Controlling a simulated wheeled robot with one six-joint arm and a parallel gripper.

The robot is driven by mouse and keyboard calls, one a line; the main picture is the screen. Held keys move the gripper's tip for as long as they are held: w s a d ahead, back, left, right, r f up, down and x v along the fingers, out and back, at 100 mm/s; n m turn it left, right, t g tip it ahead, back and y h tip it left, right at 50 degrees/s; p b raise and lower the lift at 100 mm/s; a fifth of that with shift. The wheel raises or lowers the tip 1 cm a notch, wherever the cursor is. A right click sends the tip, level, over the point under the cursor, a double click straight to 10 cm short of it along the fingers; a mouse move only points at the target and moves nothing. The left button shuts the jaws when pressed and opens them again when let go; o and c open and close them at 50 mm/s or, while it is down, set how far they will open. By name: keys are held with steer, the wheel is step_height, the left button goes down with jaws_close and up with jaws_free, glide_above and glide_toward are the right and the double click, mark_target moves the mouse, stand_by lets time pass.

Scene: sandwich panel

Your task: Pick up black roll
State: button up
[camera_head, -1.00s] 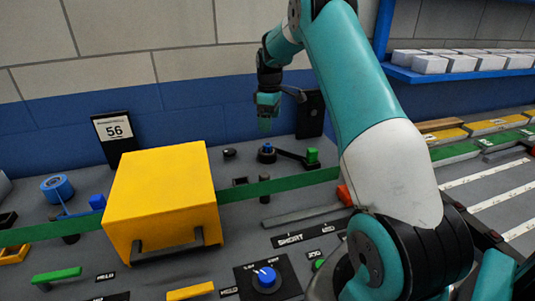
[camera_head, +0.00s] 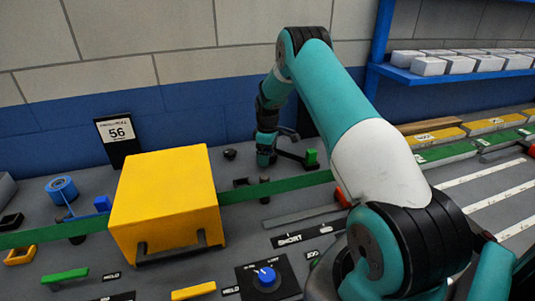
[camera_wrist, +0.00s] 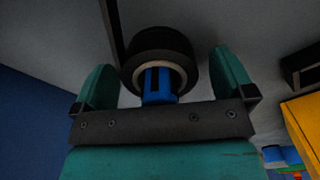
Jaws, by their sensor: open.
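A black roll (camera_wrist: 160,38) with a pale core sits on a blue holder (camera_wrist: 158,88) in the wrist view. My gripper (camera_wrist: 160,62) is open, with one teal finger on each side of the roll.
A yellow box (camera_head: 165,195) stands left of my gripper, with a sign reading 56 (camera_head: 118,132) behind it. A green strip (camera_head: 275,187) crosses in front.

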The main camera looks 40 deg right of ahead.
steer(key=c, duration=1)
steer(key=shift+r, duration=0.1)
step_height(320, 180, up, 20)
steer(key=shift+f+b, duration=0.1)
steer(key=shift+b, duration=1.15)
